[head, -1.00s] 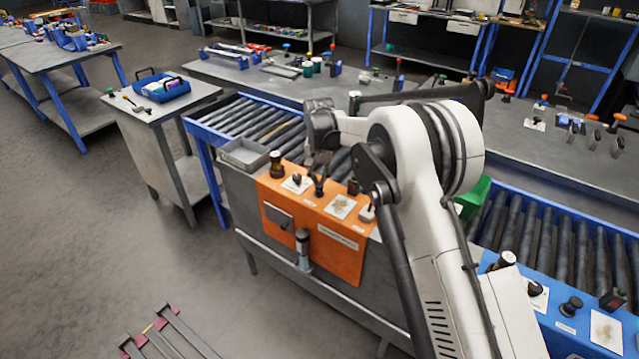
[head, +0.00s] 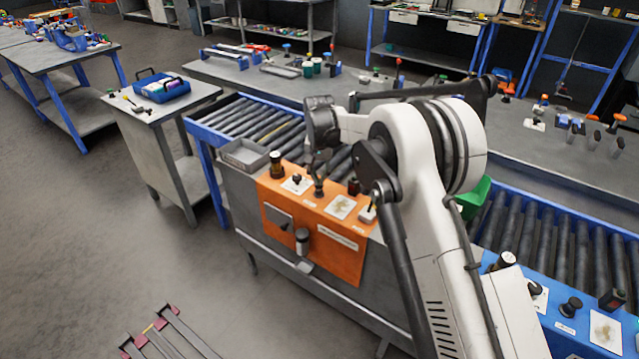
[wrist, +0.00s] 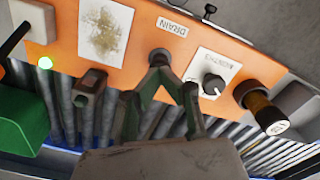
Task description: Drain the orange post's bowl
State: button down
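The orange post (head: 338,254) stands in front of the roller conveyor. In the wrist view its orange top (wrist: 60,45) carries a DRAIN label (wrist: 172,28) with a dark round button (wrist: 159,55) beside it. My gripper (wrist: 160,68) has its two fingertips together at this button, seemingly touching it; the tips partly hide it. Nothing shows held between them. In the head view my gripper (head: 319,188) points down at the post top. On the post's front is a metal cylinder (head: 302,239), with a small metal piece (head: 305,267) below it, tilted outward.
Beside the button are a dial on a white card (wrist: 213,84), a dark jar (wrist: 262,107), a stained card (wrist: 105,28) and a dark block (wrist: 90,85). A green light (wrist: 45,62) glows. A grey tray (head: 243,154) sits left; a blue post (head: 580,315) stands right.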

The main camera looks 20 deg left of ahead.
jog(key=shift+r+p, duration=0.75)
jog(key=shift+r, duration=2.25)
jog(key=s+d+r+t, duration=0.2)
jog(key=s+d+r, duration=0.1)
jog(key=d+r, duration=1.2)
jog(key=s+d+r+m+t+y, duration=0.1)
jog(key=s+d+r, duration=0.3)
jog(key=d, duration=0.3)
jog(key=s+d+r, duration=0.4)
jog(key=s+d, duration=0.1)
jog(key=d, duration=0.1)
jog(key=s+d+r+m+t, duration=0.1)
jog(key=s+d+t, duration=0.1)
jog(key=s+d, duration=1.1)
jog(key=s+d+f+t, duration=0.1)
jog(key=s+d+f, duration=0.1)
jog(key=s, duration=0.4)
jog(key=s+d+f+t+h, duration=0.1)
jog(key=s+d+f, duration=0.2)
jog(key=s, duration=0.4)
jog(key=shift+s+d+f+m, duration=0.15)
jog(key=shift+s+f+m, duration=0.15)
jog(key=shift+f, duration=0.25)
jog(key=shift+d, duration=0.1)
